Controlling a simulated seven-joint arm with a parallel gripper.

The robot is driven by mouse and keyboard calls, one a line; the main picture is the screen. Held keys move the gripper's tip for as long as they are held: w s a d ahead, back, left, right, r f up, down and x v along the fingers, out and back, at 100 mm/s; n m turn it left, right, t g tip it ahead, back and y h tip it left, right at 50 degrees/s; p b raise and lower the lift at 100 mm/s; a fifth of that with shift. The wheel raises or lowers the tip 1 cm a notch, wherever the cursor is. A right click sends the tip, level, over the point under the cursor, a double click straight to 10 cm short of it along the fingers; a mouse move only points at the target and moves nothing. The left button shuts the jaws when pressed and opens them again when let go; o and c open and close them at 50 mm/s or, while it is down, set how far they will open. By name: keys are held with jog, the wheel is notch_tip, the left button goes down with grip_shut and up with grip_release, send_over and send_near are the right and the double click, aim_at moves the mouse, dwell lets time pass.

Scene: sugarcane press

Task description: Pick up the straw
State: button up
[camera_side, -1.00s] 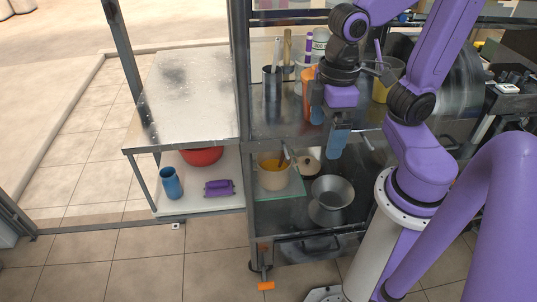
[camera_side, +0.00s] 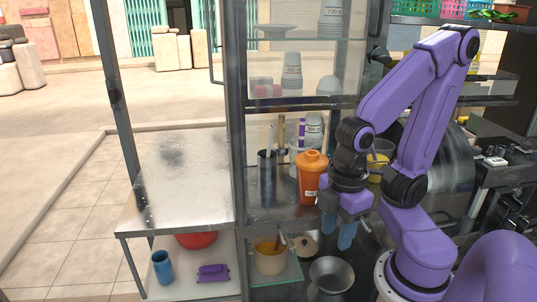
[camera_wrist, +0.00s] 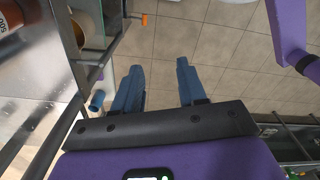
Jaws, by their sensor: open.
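My gripper (camera_side: 338,230) is open and empty, with its blue fingers pointing down in front of the steel counter. In the wrist view my gripper (camera_wrist: 160,68) has a clear gap between its fingers, with floor tiles beyond. I cannot single out the straw for certain. A thin purple upright stick (camera_side: 301,133) stands among the cups behind the orange shaker, to the left of and beyond my gripper. Another thin purple stick (camera_side: 372,148) rises by the yellow jug (camera_side: 378,168), behind my wrist. Nothing straw-like lies between the fingers.
The orange shaker (camera_side: 312,177) stands close left of my gripper. A dark metal cup (camera_side: 266,166) holding sticks is further left. A metal funnel-shaped bowl (camera_side: 331,275) and a pot (camera_side: 269,258) sit below. A frame post (camera_side: 236,140) rises at the left. The left counter (camera_side: 188,180) is clear.

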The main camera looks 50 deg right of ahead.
jog(key=w+r+m, duration=0.5)
jog(key=w+m, duration=0.1)
jog(key=w, duration=0.3)
notch_tip(320, 180, up, 15)
jog(key=m, duration=1.8)
send_over(270, 142)
jog(key=d, duration=0.3)
jog(key=shift+t, duration=0.4)
jog(key=shift+w+a+f, duration=0.2)
jog(key=shift+a+f, duration=0.05)
jog(key=shift+f, duration=2.55)
jog(key=shift+w+a+f, duration=0.15)
jog(key=shift+a+f, duration=0.05)
jog(key=shift+f, duration=2.65)
jog(key=shift+w+a+f, duration=0.2)
jog(key=shift+a+f, duration=0.05)
jog(key=shift+f, duration=2.55)
grip_shut()
